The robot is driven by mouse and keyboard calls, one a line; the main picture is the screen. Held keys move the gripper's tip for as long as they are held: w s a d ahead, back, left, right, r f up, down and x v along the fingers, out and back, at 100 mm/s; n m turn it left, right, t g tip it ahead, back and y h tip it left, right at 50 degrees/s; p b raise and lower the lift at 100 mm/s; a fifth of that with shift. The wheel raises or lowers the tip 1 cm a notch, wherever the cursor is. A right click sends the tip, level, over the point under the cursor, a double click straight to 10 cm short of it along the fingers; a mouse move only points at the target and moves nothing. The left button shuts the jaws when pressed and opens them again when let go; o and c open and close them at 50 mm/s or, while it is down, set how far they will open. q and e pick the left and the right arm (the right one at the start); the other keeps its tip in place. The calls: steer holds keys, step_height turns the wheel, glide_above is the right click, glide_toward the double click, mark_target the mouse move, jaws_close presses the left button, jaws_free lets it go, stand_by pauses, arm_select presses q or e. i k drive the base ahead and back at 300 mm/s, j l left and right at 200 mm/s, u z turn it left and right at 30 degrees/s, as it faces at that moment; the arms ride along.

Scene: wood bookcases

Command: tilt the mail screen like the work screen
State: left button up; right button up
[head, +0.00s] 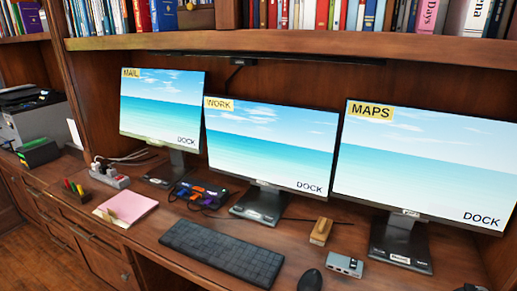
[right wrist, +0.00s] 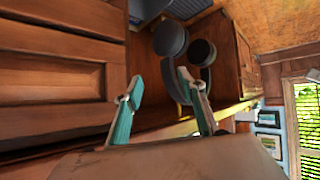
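The mail screen (head: 160,108) stands at the left of the desk, with a yellow MAIL label at its top left and a DOCK label at its bottom right. The work screen (head: 270,145) stands in the middle, labelled WORK, on a dark stand. The mail screen's top edge sits higher than the work screen's; I cannot tell their exact tilts. My right gripper (right wrist: 165,112) shows in the right wrist view, its two teal-padded fingers spread apart with nothing between the tips. My left gripper is not in the head view.
The maps screen (head: 425,165) stands at the right. A keyboard (head: 222,250), a mouse (head: 310,281), a small hub (head: 344,264), a pink notepad (head: 127,206) and a power strip (head: 110,175) lie on the desk. A shelf of books (head: 300,41) overhangs the screens.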

mark_target(160, 108)
steer(key=i+j+z, duration=0.1)
steer(key=j+z, duration=0.35)
steer(key=i+j+z, duration=0.1)
steer(key=j+z, duration=0.2)
steer(key=z, duration=0.15)
steer(key=j+z, duration=0.2)
steer(key=j, duration=1.75)
